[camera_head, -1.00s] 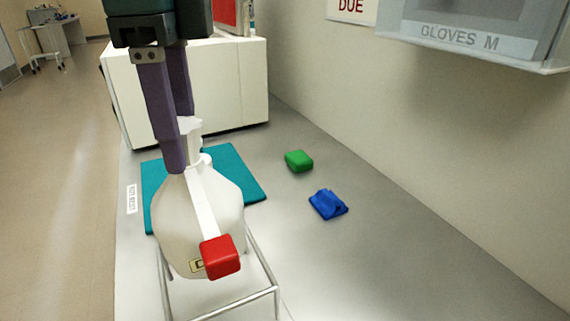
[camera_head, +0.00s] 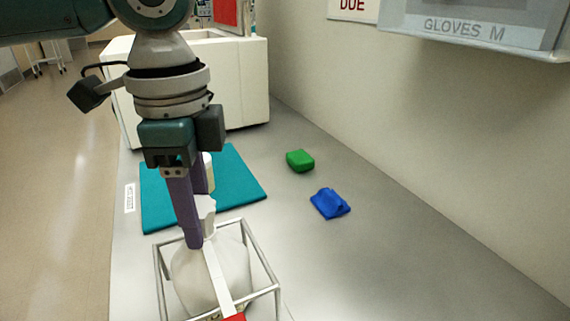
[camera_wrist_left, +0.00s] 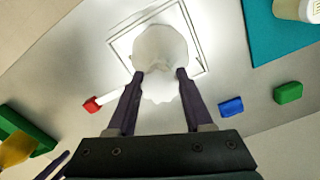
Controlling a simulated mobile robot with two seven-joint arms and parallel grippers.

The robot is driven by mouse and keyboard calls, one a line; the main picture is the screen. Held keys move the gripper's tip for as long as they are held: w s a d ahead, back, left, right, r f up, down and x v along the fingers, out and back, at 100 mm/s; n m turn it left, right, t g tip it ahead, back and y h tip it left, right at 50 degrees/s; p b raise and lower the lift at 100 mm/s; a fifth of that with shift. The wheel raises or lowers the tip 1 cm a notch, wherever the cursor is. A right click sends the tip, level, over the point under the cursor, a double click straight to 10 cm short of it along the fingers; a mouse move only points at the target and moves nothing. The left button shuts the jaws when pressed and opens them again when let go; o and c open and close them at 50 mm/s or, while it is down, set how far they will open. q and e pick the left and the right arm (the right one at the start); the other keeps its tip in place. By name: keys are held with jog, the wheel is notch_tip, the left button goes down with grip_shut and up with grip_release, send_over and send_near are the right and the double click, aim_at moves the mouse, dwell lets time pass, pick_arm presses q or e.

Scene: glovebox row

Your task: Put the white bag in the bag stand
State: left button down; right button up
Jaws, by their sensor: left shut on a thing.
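The white bag (camera_head: 190,275) hangs upright with its gathered neck between the purple fingers of my left gripper (camera_head: 203,240). The gripper is shut on the neck, from above. The bag's body sits inside the top frame of the wire bag stand (camera_head: 262,262); its underside is hidden.
A teal mat (camera_head: 238,175) with a cream container (camera_head: 208,172) lies behind the stand. A green block (camera_head: 300,161) and a blue cloth-like piece (camera_head: 330,203) lie to the right. A white box (camera_head: 245,90) stands at the back, beside the wall.

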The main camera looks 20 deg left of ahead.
pick_arm(q)
jog(key=shift+f, duration=0.1)
jog(key=shift+c, duration=1.5)
grip_release()
notch_tip(320, 180, up, 12)
jog(key=p, duration=0.2)
